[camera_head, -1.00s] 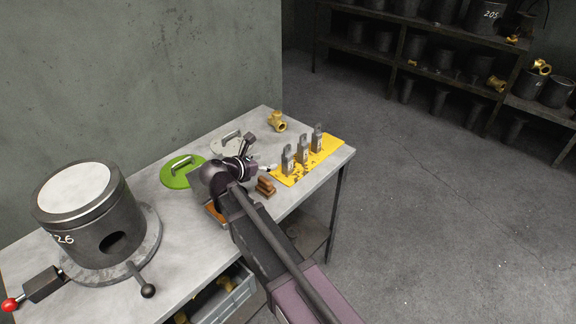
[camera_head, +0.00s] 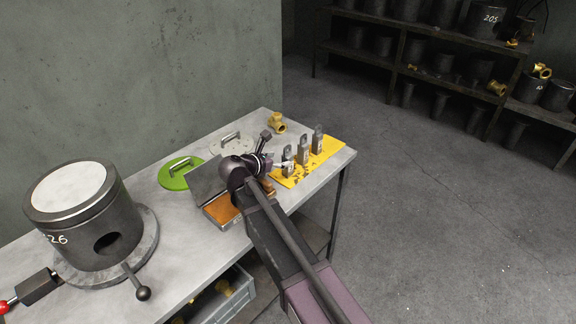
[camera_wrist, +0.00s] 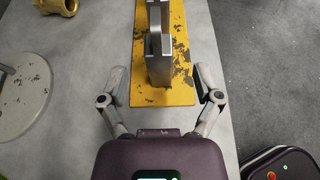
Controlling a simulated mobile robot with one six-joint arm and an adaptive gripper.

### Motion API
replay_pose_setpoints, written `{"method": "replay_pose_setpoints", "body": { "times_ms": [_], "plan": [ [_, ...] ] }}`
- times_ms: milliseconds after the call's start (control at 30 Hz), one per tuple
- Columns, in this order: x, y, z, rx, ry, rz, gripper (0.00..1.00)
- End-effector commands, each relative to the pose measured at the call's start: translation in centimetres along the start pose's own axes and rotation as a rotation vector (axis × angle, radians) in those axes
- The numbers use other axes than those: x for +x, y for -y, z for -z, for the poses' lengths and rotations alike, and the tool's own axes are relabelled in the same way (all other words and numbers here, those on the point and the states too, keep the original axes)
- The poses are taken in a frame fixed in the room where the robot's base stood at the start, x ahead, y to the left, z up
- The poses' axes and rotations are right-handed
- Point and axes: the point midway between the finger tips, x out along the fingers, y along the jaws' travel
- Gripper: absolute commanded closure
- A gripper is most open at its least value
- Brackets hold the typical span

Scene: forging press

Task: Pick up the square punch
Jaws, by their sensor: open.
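Three grey metal punches stand upright in a row on a yellow plate (camera_head: 292,181) near the right end of the workbench. They are the near punch (camera_head: 288,157), the middle punch (camera_head: 303,152) and the far punch (camera_head: 318,140). I cannot tell which is the square one. My gripper (camera_wrist: 159,75) is open and empty. In the wrist view the near punch (camera_wrist: 160,66) stands centred ahead, between the spread fingers, with clear space on both sides. The row behind it overlaps. In the head view the gripper is just left of the near punch.
A brass fitting (camera_head: 277,123) lies behind the plate. A green lid (camera_head: 176,178), a grey lid (camera_head: 229,144) and an open box with orange-brown contents (camera_head: 222,207) are to the left. A large dark cylinder (camera_head: 90,225) stands farther left. The bench edge is close right of the plate.

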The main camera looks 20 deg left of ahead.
Motion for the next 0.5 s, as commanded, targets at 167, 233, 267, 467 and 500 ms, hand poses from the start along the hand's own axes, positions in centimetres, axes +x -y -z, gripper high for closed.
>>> {"method": "replay_pose_setpoints", "body": {
  "times_ms": [167,233,267,467,500],
  "plan": [
    [2.0,-0.2,0.4,0.001,0.0,0.0,0.17],
    [2.9,-0.2,0.4,0.001,0.0,0.001,0.17],
    [3.2,-0.2,0.4,0.001,0.0,0.001,0.17],
    [4.6,-0.2,0.3,0.001,0.0,-0.001,0.17],
    [4.6,-0.1,0.2,0.001,0.0,-0.001,0.17]
  ]
}}
